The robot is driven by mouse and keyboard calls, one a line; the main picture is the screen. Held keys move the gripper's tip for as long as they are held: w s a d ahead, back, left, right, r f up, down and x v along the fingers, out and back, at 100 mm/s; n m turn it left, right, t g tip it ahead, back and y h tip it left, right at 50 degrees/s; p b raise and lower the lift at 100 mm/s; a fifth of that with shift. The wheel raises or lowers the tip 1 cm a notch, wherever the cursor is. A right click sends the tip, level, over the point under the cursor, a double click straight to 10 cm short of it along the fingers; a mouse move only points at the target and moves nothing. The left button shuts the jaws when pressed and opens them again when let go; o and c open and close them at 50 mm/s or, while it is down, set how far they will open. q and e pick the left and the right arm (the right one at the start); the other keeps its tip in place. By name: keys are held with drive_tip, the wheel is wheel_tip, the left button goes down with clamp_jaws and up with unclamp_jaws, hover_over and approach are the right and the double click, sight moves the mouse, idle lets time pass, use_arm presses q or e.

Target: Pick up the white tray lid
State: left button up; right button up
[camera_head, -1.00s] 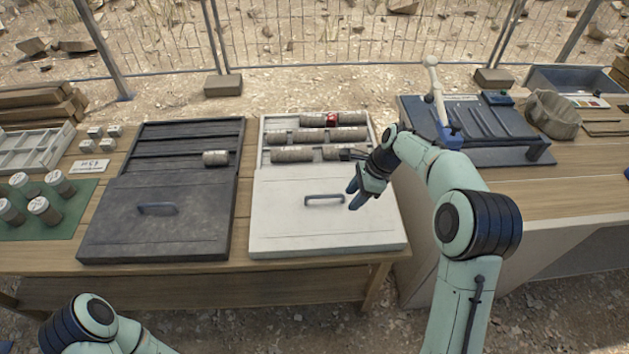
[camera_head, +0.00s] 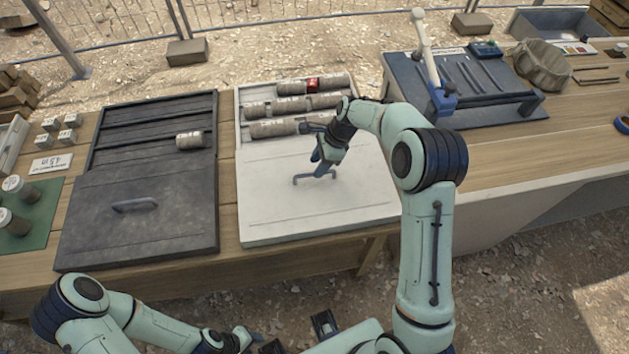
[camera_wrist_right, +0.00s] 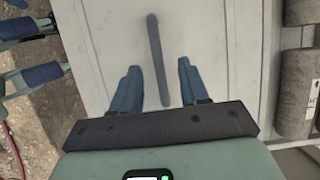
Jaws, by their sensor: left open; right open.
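The white tray lid (camera_head: 270,215) lies flat over the near part of the white tray (camera_head: 238,120). Its dark handle (camera_head: 303,180) stands up near the middle of the lid, and it also shows in the right wrist view (camera_wrist_right: 155,55). My right gripper (camera_head: 318,172) is open and above the lid at the handle. In the right wrist view its fingers (camera_wrist_right: 158,88) lie to either side of the handle's line, with the handle running between them; I cannot tell the height gap. My left gripper (camera_head: 262,342) is low at the bottom edge, in front of the table, and away from the lid.
Several grey cores (camera_head: 290,105) lie in the open far part of the white tray. A dark tray with a dark lid (camera_head: 140,215) stands to the left, holding one core (camera_head: 190,140). A blue-grey rack (camera_head: 465,90) with an upright stand is at the right.

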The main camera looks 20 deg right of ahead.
sight(315, 180)
drive_tip(key=shift+s+d+x, duration=0.15)
drive_tip(key=shift+x, duration=1.1)
drive_tip(key=shift+s+d+x, duration=0.1)
drive_tip(key=shift+x, duration=1.1)
drive_tip(key=shift+f, duration=0.35)
clamp_jaws()
